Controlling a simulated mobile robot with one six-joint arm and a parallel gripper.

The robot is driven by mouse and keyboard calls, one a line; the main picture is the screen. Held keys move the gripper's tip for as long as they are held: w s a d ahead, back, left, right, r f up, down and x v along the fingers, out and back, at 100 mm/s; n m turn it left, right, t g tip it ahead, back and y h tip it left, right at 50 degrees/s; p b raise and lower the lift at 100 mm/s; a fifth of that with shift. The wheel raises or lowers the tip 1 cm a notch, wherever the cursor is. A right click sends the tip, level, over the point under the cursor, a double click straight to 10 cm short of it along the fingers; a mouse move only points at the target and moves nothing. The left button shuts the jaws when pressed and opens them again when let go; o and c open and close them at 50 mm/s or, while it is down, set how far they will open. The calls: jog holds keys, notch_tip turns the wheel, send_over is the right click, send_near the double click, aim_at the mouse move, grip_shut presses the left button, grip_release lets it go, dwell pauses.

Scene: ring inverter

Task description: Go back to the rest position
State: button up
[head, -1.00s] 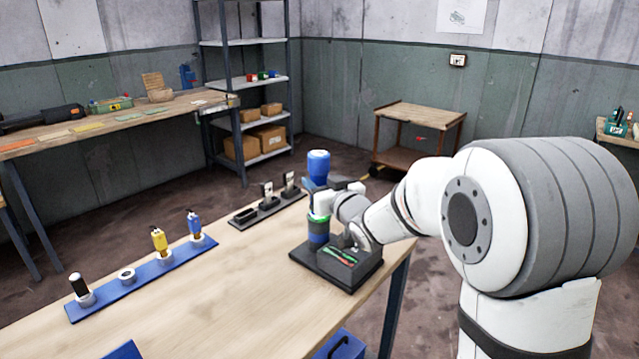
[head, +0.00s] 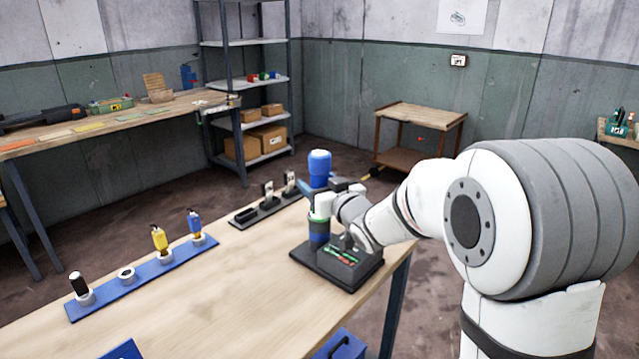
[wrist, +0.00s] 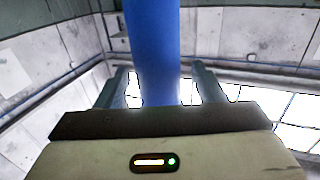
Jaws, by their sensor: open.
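A blue upright tool (head: 319,168) rises above a black stand (head: 345,272) near the right edge of the wooden table. My gripper (head: 328,190) is at this tool, with my arm reaching in from the right. In the wrist view my gripper (wrist: 161,70) has its two fingers apart, with clear gaps on both sides of a blue cylinder (wrist: 152,45) that shows between them. Whether a finger touches it cannot be told. The lower part of the tool is partly hidden by my wrist in the head view.
A blue rack (head: 145,279) on the table bears a black tool, a yellow bottle-like tool (head: 159,239) and a blue one (head: 194,222). A black holder (head: 262,211) stands at the table's back edge. A wooden cart (head: 420,117) stands behind.

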jog(key=v, duration=0.7)
jog(key=shift+s+d+r, duration=0.1)
jog(key=s+d+f+m+g+h+p, duration=0.2)
jog(key=s+d+m+g+h+p, duration=0.35)
jog(key=s+d+h, duration=0.5)
jog(key=s+d+f+g+y+p, duration=0.1)
jog(key=s+g, duration=0.2)
jog(key=s, duration=0.6)
jog(key=s+d+g+p, duration=0.1)
jog(key=s+g, duration=0.3)
jog(key=s, duration=0.5)
jog(key=shift+d+f+m+y, duration=0.35)
jog(key=shift+d+f, duration=0.05)
jog(key=shift+d, duration=0.35)
jog(key=shift+s, duration=0.1)
